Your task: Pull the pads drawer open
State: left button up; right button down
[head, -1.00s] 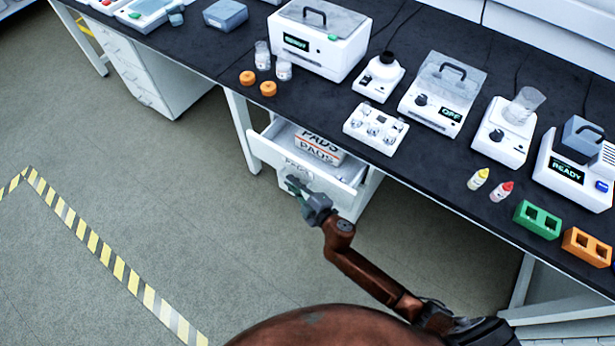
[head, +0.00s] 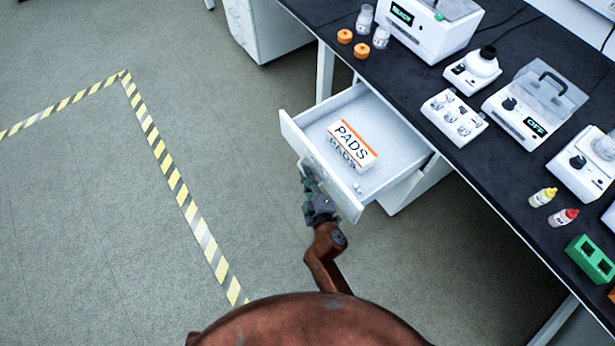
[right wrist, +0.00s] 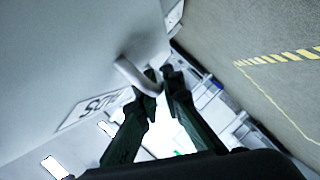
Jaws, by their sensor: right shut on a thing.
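The pads drawer (head: 397,152) is pulled well out from under the bench, with its inside in view. A white and orange PADS box (head: 353,146) lies in it. My right gripper (head: 308,175) is at the outer face of the drawer front. In the right wrist view, its dark fingers (right wrist: 160,82) are shut on the drawer's pale bar handle (right wrist: 134,75). The drawer's label (right wrist: 92,109) shows beside the handle. The fingers hide the handle's far end. My left gripper is not in view.
The dark bench top (head: 440,155) carries lab devices, bottles and orange caps (head: 345,36). A white cabinet (head: 262,30) stands at the upper left. The grey floor in front of the drawer is clear, with a yellow striped line (head: 170,165) across it.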

jog(key=shift+s+a, duration=0.1)
jog(key=shift+a, duration=0.1)
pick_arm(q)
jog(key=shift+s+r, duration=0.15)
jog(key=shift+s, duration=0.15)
pick_arm(e)
jog(key=c, duration=2.3)
grip_release()
jog(key=shift+d, duration=0.1)
jog(key=shift+c, duration=0.2)
jog(key=shift+s, duration=0.2)
jog(key=v, duration=1.1)
jog(key=shift+s, duration=0.25)
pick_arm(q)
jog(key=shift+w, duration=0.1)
pick_arm(e)
jog(key=shift+d+r, duration=0.1)
jog(key=shift+r, duration=0.05)
